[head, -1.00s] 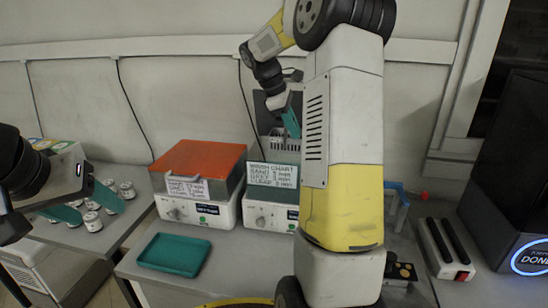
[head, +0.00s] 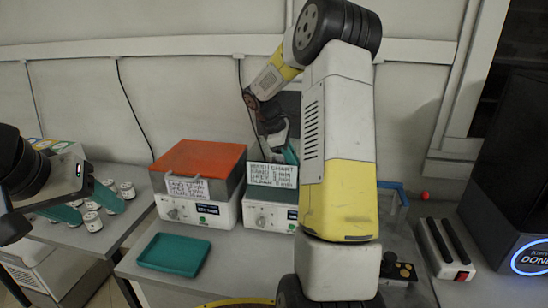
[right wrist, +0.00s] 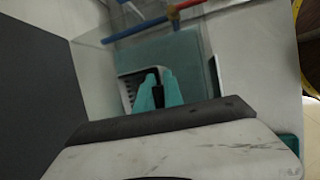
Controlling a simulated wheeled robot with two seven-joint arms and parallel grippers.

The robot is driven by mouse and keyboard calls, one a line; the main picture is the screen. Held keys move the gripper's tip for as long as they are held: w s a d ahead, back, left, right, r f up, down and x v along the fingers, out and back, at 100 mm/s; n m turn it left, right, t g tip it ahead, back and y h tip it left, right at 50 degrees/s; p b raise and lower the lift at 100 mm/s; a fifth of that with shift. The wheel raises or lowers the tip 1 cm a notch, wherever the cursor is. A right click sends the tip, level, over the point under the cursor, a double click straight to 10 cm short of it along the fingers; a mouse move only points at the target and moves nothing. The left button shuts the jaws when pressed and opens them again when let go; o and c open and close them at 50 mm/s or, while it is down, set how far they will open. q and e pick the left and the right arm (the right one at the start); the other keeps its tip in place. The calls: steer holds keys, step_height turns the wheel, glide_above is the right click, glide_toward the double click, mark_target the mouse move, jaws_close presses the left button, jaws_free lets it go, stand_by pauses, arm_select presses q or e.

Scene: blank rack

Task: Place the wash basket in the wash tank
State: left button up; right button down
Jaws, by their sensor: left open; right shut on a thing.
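My right gripper (head: 290,150) is at the tank's back, above and behind the card, largely hidden by my own arm. In the right wrist view its teal fingers (right wrist: 158,92) are shut on a dark piece, seemingly the wash basket's handle (right wrist: 158,97). The basket's body does not show clearly in either view now; the card and arm cover that area. My left gripper (head: 90,205) is open at the left, over the side table.
An orange-lidded tank (head: 200,158) stands left of the right tank. A teal tray (head: 174,254) lies empty in front. Several small white jars (head: 93,221) are on the left table. A blue handle (head: 393,190) and a black-and-white device (head: 445,250) are at the right.

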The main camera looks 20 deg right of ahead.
steer(key=shift+f, duration=0.25)
steer(key=shift+f, duration=0.25)
steer(key=c, duration=1.5)
jaws_free()
steer(key=shift+o, duration=0.2)
